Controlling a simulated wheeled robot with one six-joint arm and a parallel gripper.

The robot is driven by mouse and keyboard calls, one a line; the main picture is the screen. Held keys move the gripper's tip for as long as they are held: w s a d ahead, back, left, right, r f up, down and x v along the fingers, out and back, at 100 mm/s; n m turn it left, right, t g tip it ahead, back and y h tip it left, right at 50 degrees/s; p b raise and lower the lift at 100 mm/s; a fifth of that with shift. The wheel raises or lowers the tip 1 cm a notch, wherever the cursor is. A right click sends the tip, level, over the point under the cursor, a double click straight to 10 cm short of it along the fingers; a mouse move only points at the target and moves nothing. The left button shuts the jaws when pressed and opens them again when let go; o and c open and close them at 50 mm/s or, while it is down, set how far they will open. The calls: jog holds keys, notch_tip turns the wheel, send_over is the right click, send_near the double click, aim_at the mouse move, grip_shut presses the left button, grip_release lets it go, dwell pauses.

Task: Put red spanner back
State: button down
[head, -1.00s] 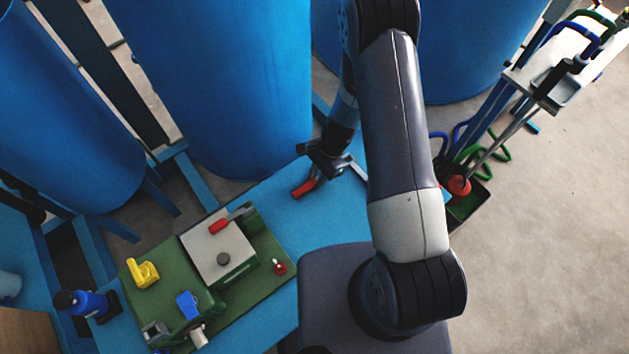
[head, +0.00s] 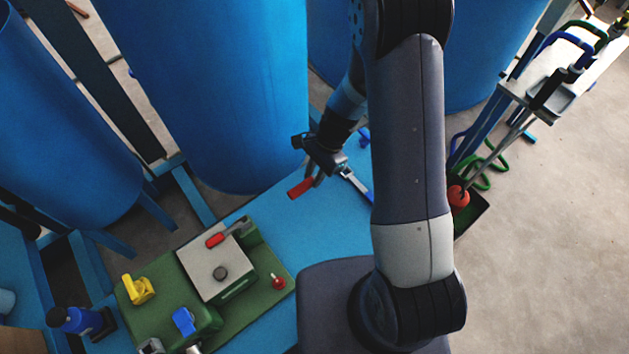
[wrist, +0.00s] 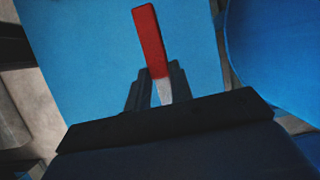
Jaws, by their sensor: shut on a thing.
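The red spanner has a red handle (head: 300,188); in the head view it sticks out to the left below my gripper (head: 316,177). In the wrist view its red handle (wrist: 150,42) points up and away, and a short length of pale metal shows between the dark fingers of my gripper (wrist: 157,90). My gripper is shut on the spanner and holds it over the blue bench (head: 290,222). The rest of the spanner is hidden by the gripper.
Another metal tool (head: 356,184) lies on the bench just right of my gripper. Large blue tanks (head: 215,90) rise behind. A rack with hoses (head: 520,95) stands at right.

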aim_at(289, 195)
jog(key=shift+r, duration=0.45)
jog(key=shift+s+a+r, duration=0.1)
jog(key=shift+s+a, duration=0.1)
jog(key=shift+a, duration=0.05)
jog(key=s+a, duration=0.1)
jog(key=a, duration=0.1)
jog(key=s+a+f+b, duration=0.1)
jog(key=a, duration=0.1)
jog(key=s+a, duration=0.1)
jog(key=s, duration=0.1)
jog(key=shift+a+f+b, duration=0.3)
jog(key=shift+a+b, duration=0.1)
jog(key=shift+f+b, duration=2.7)
jog(key=shift+f, duration=0.65)
jog(key=shift+f+b, duration=0.55)
jog(key=shift+f, duration=0.1)
jog(key=c, duration=1.2)
grip_release()
jog(key=shift+o, duration=0.2)
jog(key=shift+r, duration=0.1)
jog(key=p+v, duration=0.1)
jog(key=v, duration=0.9)
jog(key=shift+d+r, duration=0.1)
jog(key=shift+r, duration=0.25)
